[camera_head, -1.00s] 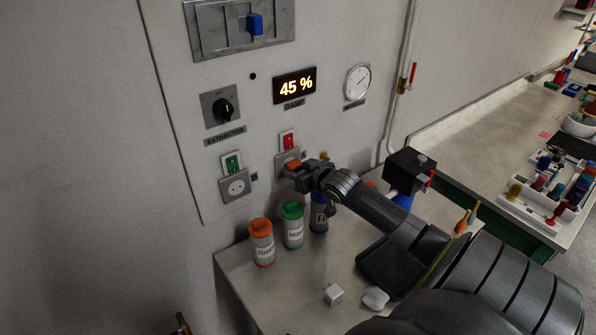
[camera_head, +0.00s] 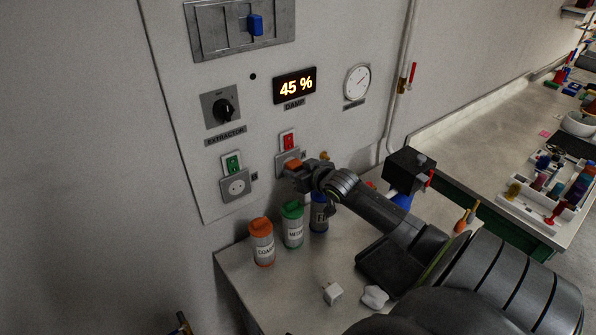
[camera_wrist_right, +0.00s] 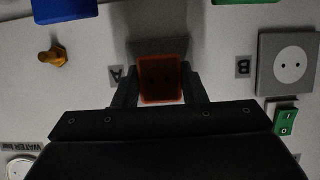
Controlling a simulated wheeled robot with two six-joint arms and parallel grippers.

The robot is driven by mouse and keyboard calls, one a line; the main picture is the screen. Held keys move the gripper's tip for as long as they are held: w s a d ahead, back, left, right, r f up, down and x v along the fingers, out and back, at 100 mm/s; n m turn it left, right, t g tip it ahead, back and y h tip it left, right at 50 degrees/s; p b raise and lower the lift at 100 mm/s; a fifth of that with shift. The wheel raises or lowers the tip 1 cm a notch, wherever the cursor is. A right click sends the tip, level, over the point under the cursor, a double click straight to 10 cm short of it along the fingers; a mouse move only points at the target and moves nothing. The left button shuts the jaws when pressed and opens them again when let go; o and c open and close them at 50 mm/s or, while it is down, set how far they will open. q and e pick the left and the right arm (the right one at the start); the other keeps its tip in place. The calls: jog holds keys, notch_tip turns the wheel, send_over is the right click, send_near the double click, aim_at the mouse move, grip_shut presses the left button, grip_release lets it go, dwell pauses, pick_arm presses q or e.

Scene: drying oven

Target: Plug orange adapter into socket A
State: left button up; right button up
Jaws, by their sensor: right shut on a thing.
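The orange adapter (camera_wrist_right: 160,80) is held between the two fingers of my right gripper (camera_wrist_right: 158,92). In the head view, the right gripper (camera_head: 298,169) is at the wall, with the adapter (camera_head: 293,164) at the grey plate of socket A (camera_head: 282,158). The adapter and gripper cover most of this socket. The label A (camera_wrist_right: 116,78) shows beside the adapter in the wrist view. I cannot tell whether the adapter is seated or only in front of the socket. Socket B (camera_head: 236,186) is bare, and also shows in the wrist view (camera_wrist_right: 289,65).
A red switch (camera_head: 288,140) is above socket A and a green switch (camera_head: 232,163) above socket B. Orange-lidded (camera_head: 262,243), green-lidded (camera_head: 292,226) and blue (camera_head: 319,217) jars stand below. A white cube-like item (camera_head: 333,294) lies on the bench (camera_head: 300,278).

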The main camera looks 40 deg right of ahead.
jog(key=shift+w, duration=0.5)
jog(key=o, duration=1.1)
jog(key=shift+c, duration=0.2)
jog(key=p+v, duration=0.1)
jog(key=v, duration=1.6)
jog(key=shift+s, duration=0.2)
jog(key=shift+r, duration=0.1)
